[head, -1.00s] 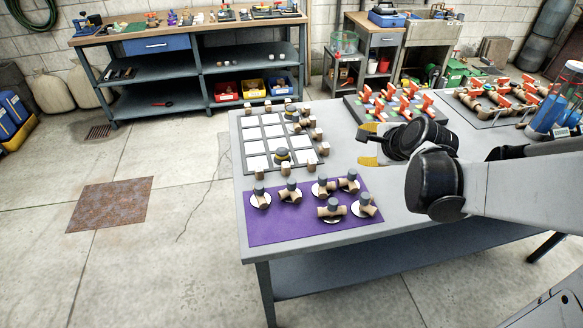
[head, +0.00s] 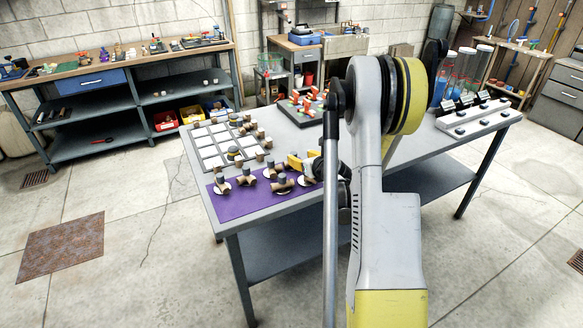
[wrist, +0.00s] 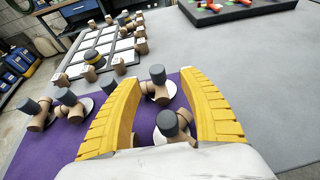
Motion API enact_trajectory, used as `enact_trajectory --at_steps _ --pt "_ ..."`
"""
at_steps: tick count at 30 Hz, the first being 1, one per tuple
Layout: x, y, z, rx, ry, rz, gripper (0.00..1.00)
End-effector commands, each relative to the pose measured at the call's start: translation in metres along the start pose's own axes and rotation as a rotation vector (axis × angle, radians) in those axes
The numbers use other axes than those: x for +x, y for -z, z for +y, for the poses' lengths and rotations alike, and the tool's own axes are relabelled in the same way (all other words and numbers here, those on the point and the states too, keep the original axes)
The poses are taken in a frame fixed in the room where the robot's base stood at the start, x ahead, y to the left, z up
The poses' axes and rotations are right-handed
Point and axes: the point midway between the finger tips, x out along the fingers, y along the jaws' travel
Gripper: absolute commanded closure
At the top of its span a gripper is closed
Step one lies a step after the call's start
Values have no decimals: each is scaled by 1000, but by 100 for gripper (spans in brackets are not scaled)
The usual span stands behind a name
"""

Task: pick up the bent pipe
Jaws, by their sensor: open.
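Several tan pipe fittings with dark grey caps stand on white discs on a purple mat (head: 246,207); the mat also shows in the wrist view (wrist: 40,150). I cannot tell for certain which fitting is the bent pipe. My gripper (head: 302,160) is over the mat's right end, its yellow fingers spread. In the wrist view my gripper (wrist: 165,100) is open, with one fitting (wrist: 157,88) between the fingers and another (wrist: 174,126) nearer the palm, partly hidden by it. Neither is visibly gripped. In the head view my gripper and arm hide the mat's right end.
A board with white squares (head: 208,140) lies behind the mat, with fittings along its edges and a yellow-banded piece. A dark tray with red-handled parts (head: 300,107) is further back. A white rack (head: 480,120) is at the table's right. Grey table is clear right of the mat.

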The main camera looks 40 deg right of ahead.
Motion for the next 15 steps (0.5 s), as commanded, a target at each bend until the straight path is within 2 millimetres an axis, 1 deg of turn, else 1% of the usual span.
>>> enact_trajectory --at_steps 5,9,12,15 --pt "22 0 3 -1 -1 -1 50" --pt "45 -1 4 -2 -1 0 50" --pt "55 -2 4 -2 -1 0 50" --pt "59 -3 4 -3 0 0 50"
